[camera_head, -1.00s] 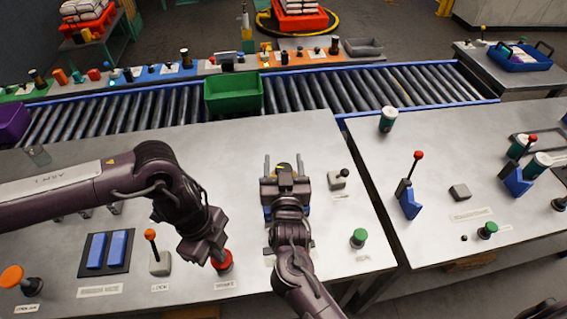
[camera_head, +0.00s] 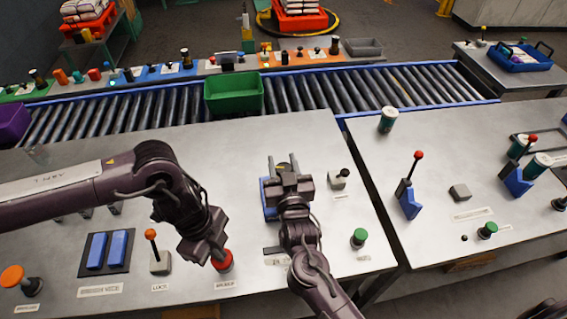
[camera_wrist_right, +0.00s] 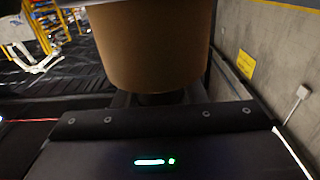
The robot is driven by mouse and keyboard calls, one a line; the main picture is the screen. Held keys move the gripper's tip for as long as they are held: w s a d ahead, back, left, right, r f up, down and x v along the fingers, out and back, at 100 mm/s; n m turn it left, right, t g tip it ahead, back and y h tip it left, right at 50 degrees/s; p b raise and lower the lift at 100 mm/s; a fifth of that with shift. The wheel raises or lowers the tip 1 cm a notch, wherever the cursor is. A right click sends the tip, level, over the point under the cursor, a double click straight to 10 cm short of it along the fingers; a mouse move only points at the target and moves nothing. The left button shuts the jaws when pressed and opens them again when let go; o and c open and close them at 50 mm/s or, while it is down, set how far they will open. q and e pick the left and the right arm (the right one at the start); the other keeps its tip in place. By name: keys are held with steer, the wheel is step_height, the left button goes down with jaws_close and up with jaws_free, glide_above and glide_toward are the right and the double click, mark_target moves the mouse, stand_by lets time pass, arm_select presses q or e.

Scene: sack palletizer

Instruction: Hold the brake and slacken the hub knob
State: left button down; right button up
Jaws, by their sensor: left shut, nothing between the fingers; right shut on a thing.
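My left gripper (camera_head: 217,254) is shut and empty. It points down onto the red-topped button (camera_head: 226,264), which has a label in front of it; I cannot tell how far the button is pressed. My right gripper (camera_head: 282,164) is over a blue-based unit (camera_head: 268,199) at the middle of the bench and is shut on the hub knob. In the head view the gripper hides most of the knob. The right wrist view shows a large tan-brown cylinder (camera_wrist_right: 150,45) right in front of the gripper body; its far end is out of frame.
On the grey bench (camera_head: 260,140) stand an orange-tipped lever (camera_head: 152,246), two blue pedals (camera_head: 106,249), an orange knob (camera_head: 14,277), a green button (camera_head: 359,236) and a small black-knobbed lever (camera_head: 342,178). A roller conveyor with a green bin (camera_head: 234,93) runs behind.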

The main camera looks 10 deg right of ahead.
steer(key=n+y, duration=0.1)
steer(key=y, duration=0.1)
steer(key=n+y, duration=0.2)
steer(key=y, duration=0.1)
steer(key=shift+a+n+g, duration=0.15)
steer(key=shift+n+g, duration=0.15)
steer(key=shift+g, duration=0.1)
steer(key=n+g+y, duration=0.1)
steer(key=y, duration=0.1)
steer(key=n+g+y, duration=0.1)
steer(key=n+y, duration=0.1)
steer(key=n+g+y, duration=0.1)
steer(key=y, duration=0.1)
steer(key=shift+s+a+r+n+y, duration=0.1)
steer(key=shift+s+a+n+y, duration=0.05)
steer(key=shift+a+n+y, duration=0.2)
steer(key=n+g+y, duration=0.1)
steer(key=g, duration=0.1)
steer(key=n+g+y, duration=0.2)
steer(key=shift+s+a+g+y, duration=0.2)
steer(key=shift+g+y, duration=0.05)
steer(key=shift+g, duration=0.05)
steer(key=shift+s+a+n+g+y, duration=0.15)
steer(key=shift+n+g+y, duration=0.4)
steer(key=shift+n+g, duration=0.55)
steer(key=shift+s+n+g+y, duration=0.2)
steer(key=shift+n+g+y, duration=0.45)
steer(key=shift+g, duration=0.75)
steer(key=o, duration=1)
